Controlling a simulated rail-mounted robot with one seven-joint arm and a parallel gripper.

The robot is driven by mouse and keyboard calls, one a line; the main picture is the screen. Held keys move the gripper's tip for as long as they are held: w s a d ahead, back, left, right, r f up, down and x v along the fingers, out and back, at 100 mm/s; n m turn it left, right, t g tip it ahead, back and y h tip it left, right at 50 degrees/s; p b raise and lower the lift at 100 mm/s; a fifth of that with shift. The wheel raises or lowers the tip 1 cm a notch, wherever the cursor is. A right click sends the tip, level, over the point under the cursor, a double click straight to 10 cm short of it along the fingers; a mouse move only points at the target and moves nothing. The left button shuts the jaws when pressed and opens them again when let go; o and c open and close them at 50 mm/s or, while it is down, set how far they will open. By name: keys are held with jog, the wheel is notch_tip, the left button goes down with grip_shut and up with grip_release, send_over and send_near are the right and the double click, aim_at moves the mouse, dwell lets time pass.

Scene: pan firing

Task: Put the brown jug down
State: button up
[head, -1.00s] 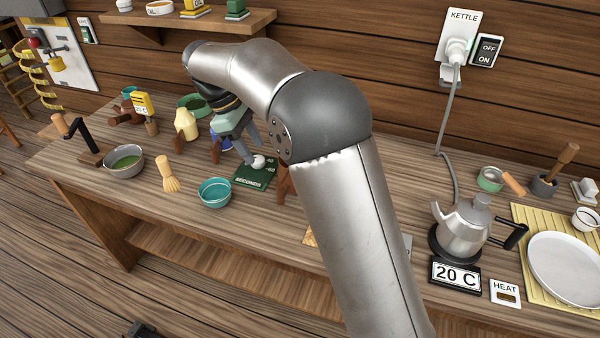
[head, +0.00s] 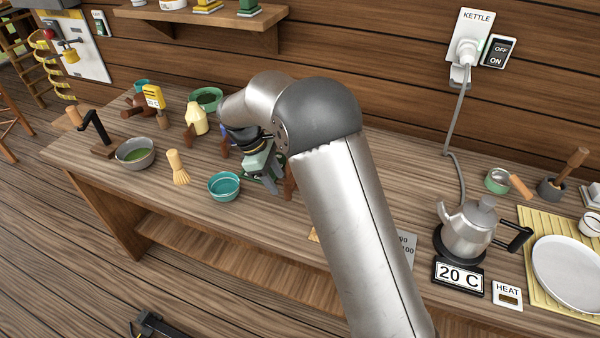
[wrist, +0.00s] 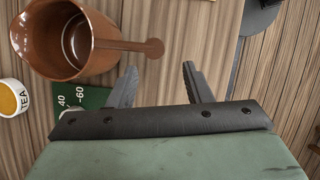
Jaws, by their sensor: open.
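The brown jug (wrist: 88,62) shows in the wrist view at the upper left, its open mouth facing the camera. Its handle (wrist: 140,47) sticks out to the right and ends just beyond my fingertips. My gripper (wrist: 159,72) is open, with nothing between its fingers. The wrist view does not show clearly what the jug's base rests on. In the head view my gripper (head: 262,182) is low over the middle of the bench, and my arm hides much of that spot, so the jug cannot be made out clearly there.
A green SECONDS board (wrist: 80,97) lies beside the jug, and a TEA cup (wrist: 12,97) is at the left edge. In the head view a teal bowl (head: 224,186), a whisk (head: 177,168) and a grey bowl (head: 135,153) stand left. The kettle (head: 468,228) is right.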

aim_at(286, 187)
jog(key=x, duration=0.2)
jog(key=d+p+x, duration=0.1)
jog(key=x, duration=0.2)
jog(key=shift+w+r, duration=0.1)
jog(key=shift+r, duration=0.1)
grip_shut()
jog(key=shift+r, duration=0.15)
